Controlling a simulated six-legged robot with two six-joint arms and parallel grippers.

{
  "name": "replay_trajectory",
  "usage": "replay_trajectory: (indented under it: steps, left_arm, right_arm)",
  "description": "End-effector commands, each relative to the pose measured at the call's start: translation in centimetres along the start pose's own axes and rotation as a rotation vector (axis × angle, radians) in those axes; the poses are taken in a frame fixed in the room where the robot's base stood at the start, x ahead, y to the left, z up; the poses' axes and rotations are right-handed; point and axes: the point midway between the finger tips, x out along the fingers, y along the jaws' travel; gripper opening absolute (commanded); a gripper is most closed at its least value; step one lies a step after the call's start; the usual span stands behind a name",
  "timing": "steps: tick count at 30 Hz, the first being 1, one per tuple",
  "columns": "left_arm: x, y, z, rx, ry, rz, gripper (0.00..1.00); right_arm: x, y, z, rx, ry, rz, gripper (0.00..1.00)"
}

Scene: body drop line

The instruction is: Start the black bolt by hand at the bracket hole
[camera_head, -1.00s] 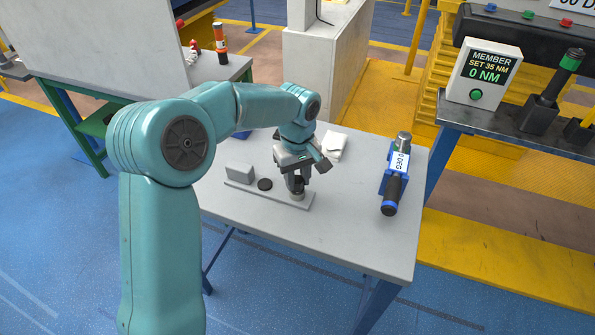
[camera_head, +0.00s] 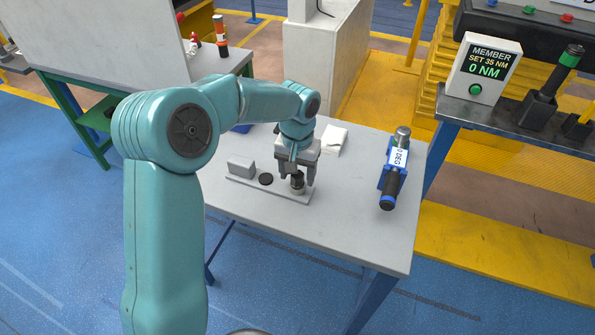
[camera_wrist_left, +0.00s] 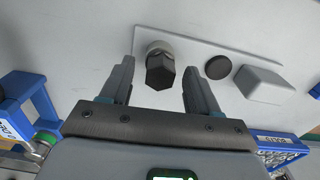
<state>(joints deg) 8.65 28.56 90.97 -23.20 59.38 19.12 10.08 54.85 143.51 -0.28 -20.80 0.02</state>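The black bolt (camera_head: 297,179) stands upright on a round silver boss (camera_wrist_left: 160,46) at the right end of the bracket (camera_head: 240,183), a flat grey plate on the table. Its hexagonal black head (camera_wrist_left: 160,72) faces the left wrist camera. The boss hides the hole and any thread. My left gripper (camera_head: 296,175) points down over the bolt, one finger on each side. My right gripper is in neither view.
The bracket also carries a grey block (camera_head: 241,166) and a black disc (camera_head: 265,179). A blue tray (camera_wrist_left: 280,145) is near. The front of the table (camera_head: 340,235) is clear.

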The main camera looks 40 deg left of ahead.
Motion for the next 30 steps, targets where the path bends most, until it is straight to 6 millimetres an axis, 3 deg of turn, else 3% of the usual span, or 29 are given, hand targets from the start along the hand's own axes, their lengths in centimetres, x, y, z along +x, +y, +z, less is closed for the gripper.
replay_trajectory:
  steps: [5,8,21,25,30]
  left_arm:
    - [-0.3,0.0,0.0,-0.001,0.000,0.000,0.61]
    - [-1.4,0.0,-0.1,-0.002,0.003,0.000,0.61]
    - [-12.5,0.1,-0.1,0.000,0.004,0.002,0.61]
    - [-14.8,0.0,-0.1,0.000,0.003,0.001,0.61]
    - [-16.2,0.0,0.0,0.000,0.000,0.000,0.61]
  right_arm:
    - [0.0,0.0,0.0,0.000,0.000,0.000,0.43]
    - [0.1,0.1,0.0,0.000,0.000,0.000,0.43]
    - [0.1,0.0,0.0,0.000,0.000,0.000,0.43]
    - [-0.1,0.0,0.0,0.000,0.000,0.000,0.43]
    - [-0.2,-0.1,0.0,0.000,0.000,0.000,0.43]
